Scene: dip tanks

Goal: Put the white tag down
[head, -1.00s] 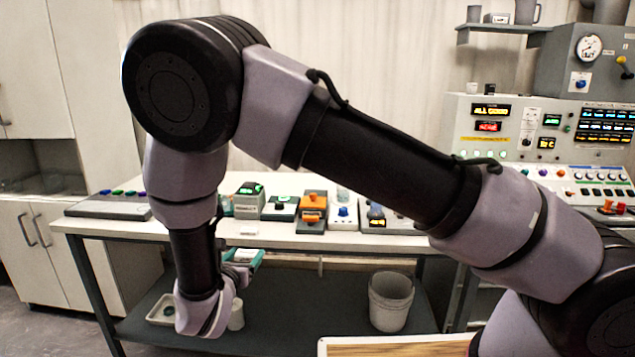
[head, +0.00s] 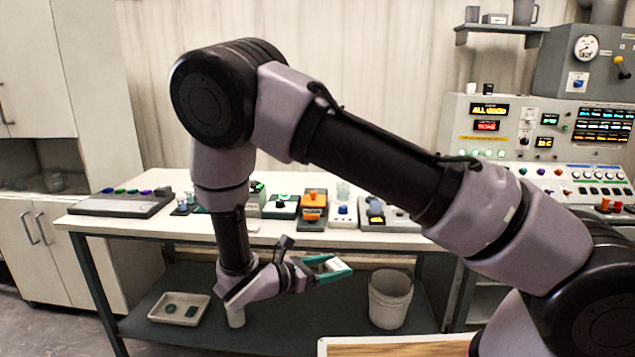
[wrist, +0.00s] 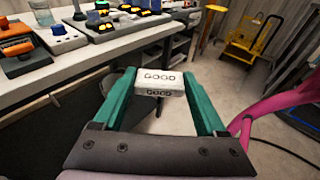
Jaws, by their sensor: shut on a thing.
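The white tag (wrist: 160,84) is a small white block with "GOOD" printed on two faces. My gripper (wrist: 159,88) is shut on it, with one teal finger at each side, in the wrist view. In the head view my gripper (head: 332,267) is in front of the bench and below the level of its top, pointing right. A bit of the white tag (head: 331,265) shows between the fingers there. The tag is held in the air, apart from any surface.
The white bench top (head: 160,227) carries several control boxes, among them an orange one (head: 313,206). A bucket (head: 390,300) and a shallow tray (head: 179,308) stand on the lower shelf. In the wrist view a yellow cart (wrist: 252,40) stands on open floor.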

